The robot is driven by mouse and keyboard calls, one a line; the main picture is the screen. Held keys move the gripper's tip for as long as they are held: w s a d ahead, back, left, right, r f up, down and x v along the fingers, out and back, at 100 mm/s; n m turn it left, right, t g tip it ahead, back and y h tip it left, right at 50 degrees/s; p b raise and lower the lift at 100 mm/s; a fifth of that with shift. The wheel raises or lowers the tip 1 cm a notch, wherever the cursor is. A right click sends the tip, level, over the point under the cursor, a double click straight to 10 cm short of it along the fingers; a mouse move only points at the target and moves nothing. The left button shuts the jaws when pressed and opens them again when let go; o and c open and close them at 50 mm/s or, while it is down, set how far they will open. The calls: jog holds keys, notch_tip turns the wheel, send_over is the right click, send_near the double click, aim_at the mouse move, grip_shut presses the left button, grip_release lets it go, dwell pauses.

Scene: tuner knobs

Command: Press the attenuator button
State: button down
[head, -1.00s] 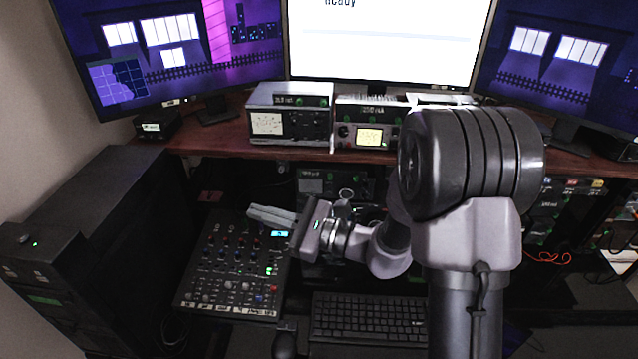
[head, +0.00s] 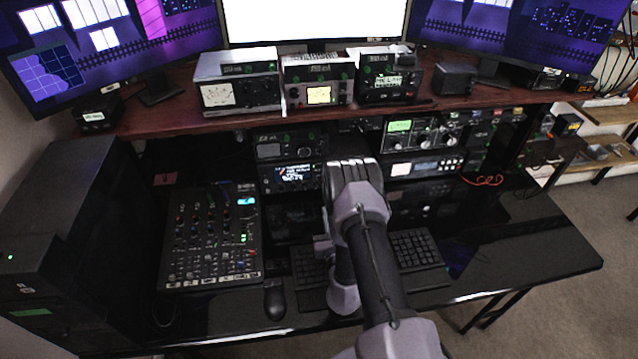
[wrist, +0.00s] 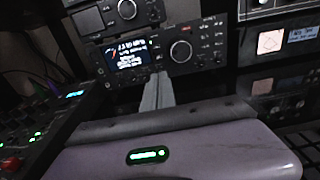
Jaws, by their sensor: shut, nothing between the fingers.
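A black radio with a small lit display and a large round knob (wrist: 181,51) faces me in the wrist view. In the head view it sits below the shelf (head: 292,177). Small buttons surround its display and knob, but their labels are too small to read, so I cannot tell which one is the attenuator button. My gripper (wrist: 159,82) is shut and empty. Its grey fingertips point at the radio's lower front, between display and knob. I cannot tell whether they touch it. In the head view my arm hides most of the gripper.
Another radio (head: 285,145) sits directly above. A mixer (head: 212,235) lies on the desk at left, with a mouse (head: 275,301) beside it. A keyboard (head: 415,250) is partly behind my arm. More rack units (head: 425,130) stand at right. The desk's right end is clear.

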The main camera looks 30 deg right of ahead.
aim_at(318, 176)
jog(key=b+x, duration=0.3)
jog(key=x, duration=0.9)
jog(key=shift+w+f, duration=0.15)
jog(key=shift+w, duration=0.2)
jog(key=shift+w+d+b, duration=0.15)
jog(key=shift+w+b, duration=0.15)
jog(key=shift+w, duration=0.15)
